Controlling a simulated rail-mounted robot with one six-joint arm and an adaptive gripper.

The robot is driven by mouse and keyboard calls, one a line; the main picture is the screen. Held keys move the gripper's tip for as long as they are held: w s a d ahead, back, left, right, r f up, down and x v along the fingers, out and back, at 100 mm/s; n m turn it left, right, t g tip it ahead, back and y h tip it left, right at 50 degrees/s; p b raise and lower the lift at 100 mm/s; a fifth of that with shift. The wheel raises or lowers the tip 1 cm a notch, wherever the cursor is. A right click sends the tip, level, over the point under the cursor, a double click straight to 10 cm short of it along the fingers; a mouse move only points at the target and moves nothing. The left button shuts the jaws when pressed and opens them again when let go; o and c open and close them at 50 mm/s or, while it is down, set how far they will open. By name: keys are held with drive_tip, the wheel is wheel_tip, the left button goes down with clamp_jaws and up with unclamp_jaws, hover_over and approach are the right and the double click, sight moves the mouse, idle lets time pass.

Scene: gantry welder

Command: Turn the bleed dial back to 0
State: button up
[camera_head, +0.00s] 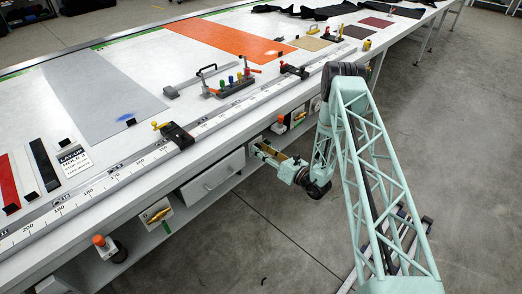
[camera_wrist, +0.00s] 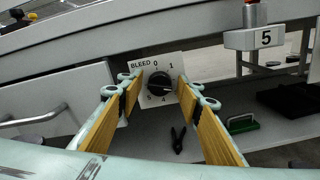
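The bleed dial (camera_wrist: 160,84) is a round black knob on a white plate (camera_wrist: 147,65) marked BLEED, with the numbers 0, 1, 4 and 5 readable around it. Its pointer is too small to read surely. My gripper (camera_wrist: 160,83) is open, its two yellow-padded fingers on the left and right of the dial, with a gap seen between them and the knob. In the head view my gripper (camera_head: 262,150) is at the table's front edge beside a drawer. The dial is not visible there.
A drawer (camera_head: 212,180) with a handle is left of my gripper.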

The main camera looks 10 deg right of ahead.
drive_tip(key=c, duration=0.7)
drive_tip(key=shift+n+b, duration=0.35)
drive_tip(key=shift+n, duration=0.15)
drive_tip(key=shift+s+a+f+n+b, duration=0.1)
drive_tip(key=shift+n+b, duration=3.1)
drive_tip(key=shift+n, duration=1.9)
drive_tip(key=shift+a+f+n+b, duration=0.1)
drive_tip(key=shift+n+b, duration=3.1)
drive_tip(key=shift+n, duration=1.9)
drive_tip(key=o, duration=0.8)
drive_tip(key=shift+o, duration=0.2)
